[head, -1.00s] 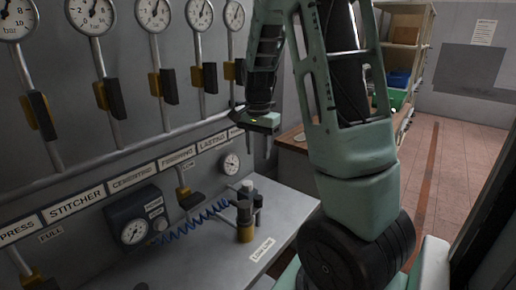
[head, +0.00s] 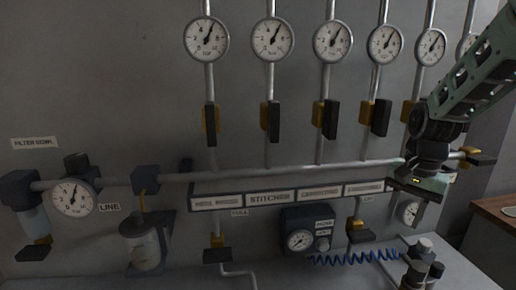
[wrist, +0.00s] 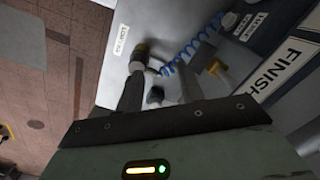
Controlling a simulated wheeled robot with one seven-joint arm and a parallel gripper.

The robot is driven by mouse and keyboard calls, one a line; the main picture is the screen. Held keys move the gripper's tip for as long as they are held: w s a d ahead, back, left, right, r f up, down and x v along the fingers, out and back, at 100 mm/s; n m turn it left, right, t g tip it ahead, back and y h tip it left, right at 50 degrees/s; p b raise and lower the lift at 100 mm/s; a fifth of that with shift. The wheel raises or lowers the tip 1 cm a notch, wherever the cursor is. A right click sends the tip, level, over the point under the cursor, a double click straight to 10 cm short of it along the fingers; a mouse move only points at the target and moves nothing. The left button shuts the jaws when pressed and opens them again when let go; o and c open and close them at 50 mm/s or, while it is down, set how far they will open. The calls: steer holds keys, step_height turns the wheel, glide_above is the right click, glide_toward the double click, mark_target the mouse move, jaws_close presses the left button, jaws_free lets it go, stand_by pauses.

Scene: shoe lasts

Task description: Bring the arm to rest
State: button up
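My gripper (head: 405,206) hangs at the right of the head view, in front of the right end of the label strip (head: 292,195) on the grey wall panel. My arm (head: 480,75) comes down to it from the upper right. In the wrist view the two fingers of my gripper (wrist: 160,88) stand apart, with nothing seen held between them. Beyond the fingers are a brass-and-black fitting (wrist: 139,56) and a blue coiled hose (wrist: 192,45).
A row of gauges (head: 271,38) with yellow-and-black valves (head: 271,119) lines the wall. A pipe, a filter bowl (head: 147,248) and a regulator gauge (head: 299,241) sit lower. A grey ledge (head: 375,275) and a wooden top (head: 495,220) lie below right.

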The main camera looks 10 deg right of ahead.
steer(key=s+a+n, duration=0.3)
steer(key=a+n, duration=0.3)
steer(key=a, duration=0.7)
steer(key=s+a+f+n, duration=0.1)
steer(key=s+a+n, duration=1.1)
steer(key=s+a, duration=0.2)
steer(key=shift+s+a+f, duration=0.25)
steer(key=shift+s+f, duration=0.05)
steer(key=shift+s, duration=0.55)
steer(key=shift+o, duration=0.2)
